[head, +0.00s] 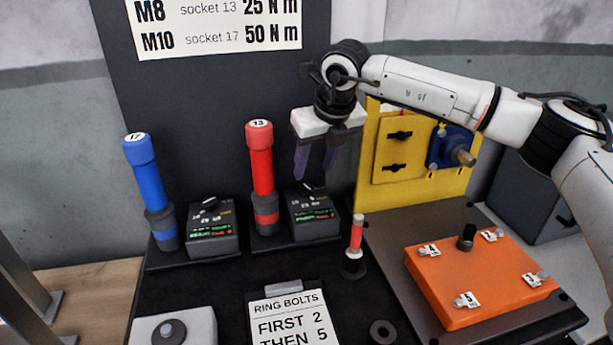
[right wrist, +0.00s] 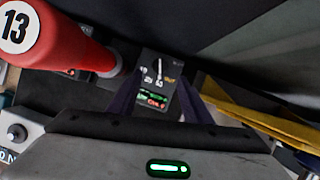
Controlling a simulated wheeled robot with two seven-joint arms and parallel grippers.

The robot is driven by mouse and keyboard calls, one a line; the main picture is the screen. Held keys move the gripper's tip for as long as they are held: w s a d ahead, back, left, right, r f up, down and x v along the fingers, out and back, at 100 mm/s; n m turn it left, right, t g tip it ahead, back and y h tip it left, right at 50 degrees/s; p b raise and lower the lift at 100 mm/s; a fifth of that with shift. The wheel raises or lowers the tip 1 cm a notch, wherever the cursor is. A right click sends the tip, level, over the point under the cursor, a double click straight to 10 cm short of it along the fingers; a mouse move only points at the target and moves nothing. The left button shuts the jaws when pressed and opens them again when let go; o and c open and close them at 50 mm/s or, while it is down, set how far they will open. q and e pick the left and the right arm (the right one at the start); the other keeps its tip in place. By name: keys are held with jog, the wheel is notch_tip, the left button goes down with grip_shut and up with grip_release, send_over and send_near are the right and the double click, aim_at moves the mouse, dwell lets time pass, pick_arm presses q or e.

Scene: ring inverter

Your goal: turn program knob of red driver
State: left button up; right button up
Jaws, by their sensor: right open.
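The red driver (head: 261,170), marked 13 on its cap, stands upright at the back of the black bench. Its program box (head: 314,214) is beside it on the right, with a knob (head: 306,190) on top and lit red and green text. My right gripper (head: 314,178) hangs above and behind this box, fingers pointing down, open and empty. In the right wrist view the box (right wrist: 154,85) and its white-marked knob (right wrist: 158,70) show between the two fingers, apart from them. The red driver (right wrist: 65,40) is at the left there. My left gripper is not in view.
A blue driver (head: 147,180) marked 17 and its own box (head: 212,232) stand to the left. A yellow panel (head: 385,150) is close to the right of my gripper. An orange block (head: 475,280) with numbered bolts lies front right. A small red-and-white post (head: 356,238) stands before the panel.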

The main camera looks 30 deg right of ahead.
aim_at(307, 187)
jog(key=x, duration=0.5)
jog(key=shift+f+p, duration=0.3)
jog(key=shift+f, duration=0.05)
jog(key=shift+w+f, duration=0.2)
jog(key=shift+f, duration=0.05)
jog(key=shift+w+f, duration=0.1)
jog(key=shift+f, duration=0.1)
jog(key=c, duration=1.1)
jog(key=shift+o, duration=0.2)
jog(key=shift+a+f+b, duration=0.1)
jog(key=shift+b, duration=0.25)
jog(key=shift+a+f+m+h+b, duration=0.15)
jog(key=shift+m+h+b, duration=0.25)
jog(key=shift+m+b, duration=0.65)
jog(key=shift+r+m+h+b, duration=0.2)
jog(key=shift+m+h+b, duration=0.1)
jog(key=shift+m, duration=0.55)
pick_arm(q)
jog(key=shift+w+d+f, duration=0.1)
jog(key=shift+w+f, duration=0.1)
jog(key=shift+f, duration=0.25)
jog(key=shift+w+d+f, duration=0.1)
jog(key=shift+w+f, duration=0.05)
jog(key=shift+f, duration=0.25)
pick_arm(e)
jog(key=shift+r, duration=0.1)
